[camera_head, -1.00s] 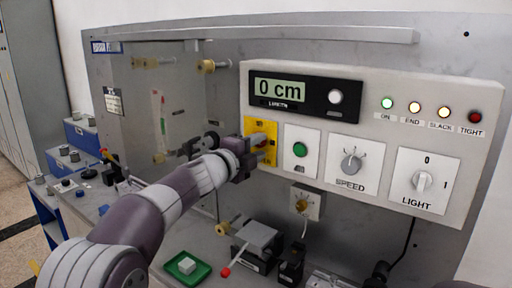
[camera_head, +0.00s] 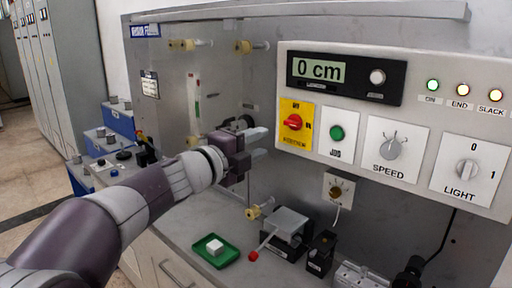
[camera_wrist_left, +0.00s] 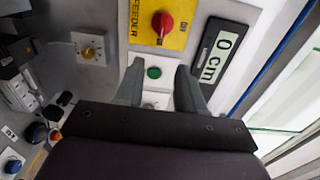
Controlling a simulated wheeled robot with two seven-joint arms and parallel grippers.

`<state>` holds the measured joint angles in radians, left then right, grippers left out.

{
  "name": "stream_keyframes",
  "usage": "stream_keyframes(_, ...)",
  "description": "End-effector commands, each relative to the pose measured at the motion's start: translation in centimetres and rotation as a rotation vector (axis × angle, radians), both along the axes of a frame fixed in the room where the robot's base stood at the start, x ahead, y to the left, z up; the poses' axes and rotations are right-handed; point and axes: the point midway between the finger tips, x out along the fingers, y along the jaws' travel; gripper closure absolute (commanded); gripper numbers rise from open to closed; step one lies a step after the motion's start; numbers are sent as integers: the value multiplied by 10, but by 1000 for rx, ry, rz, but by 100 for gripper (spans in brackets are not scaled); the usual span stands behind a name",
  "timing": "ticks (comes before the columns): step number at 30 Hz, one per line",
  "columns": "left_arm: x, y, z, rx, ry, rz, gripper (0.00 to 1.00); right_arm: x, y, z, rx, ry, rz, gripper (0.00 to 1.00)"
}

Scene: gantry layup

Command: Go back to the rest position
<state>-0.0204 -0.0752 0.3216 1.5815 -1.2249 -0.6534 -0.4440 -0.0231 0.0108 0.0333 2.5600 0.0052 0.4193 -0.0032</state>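My left gripper (camera_head: 258,144) is in front of the machine's panel, left of and a little below the yellow plate with the red rotary switch (camera_head: 293,122). Its two fingers are apart with nothing between them. In the left wrist view the open fingers (camera_wrist_left: 158,85) point toward the panel, with the green button (camera_wrist_left: 153,72) showing in the gap and the red switch (camera_wrist_left: 162,22) beyond. The fingers look clear of the switch. My right gripper is not in view.
The control panel (camera_head: 425,110) carries a display reading 0 cm (camera_head: 318,70), speed and light knobs, and lit lamps. Below, a green tray (camera_head: 228,258) with a white block, a red-tipped lever (camera_head: 253,256) and black boxes stand on the bench. Blue boxes (camera_head: 118,120) stand at left.

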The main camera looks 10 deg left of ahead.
Motion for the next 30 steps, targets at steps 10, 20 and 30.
stream_keyframes(10,16,29,-23,-142,154,171,62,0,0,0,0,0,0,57)
stream_keyframes(20,-121,133,-258,-800,1181,1167,62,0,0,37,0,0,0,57)
stream_keyframes(30,-263,121,-297,-921,1583,1577,62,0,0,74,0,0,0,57)
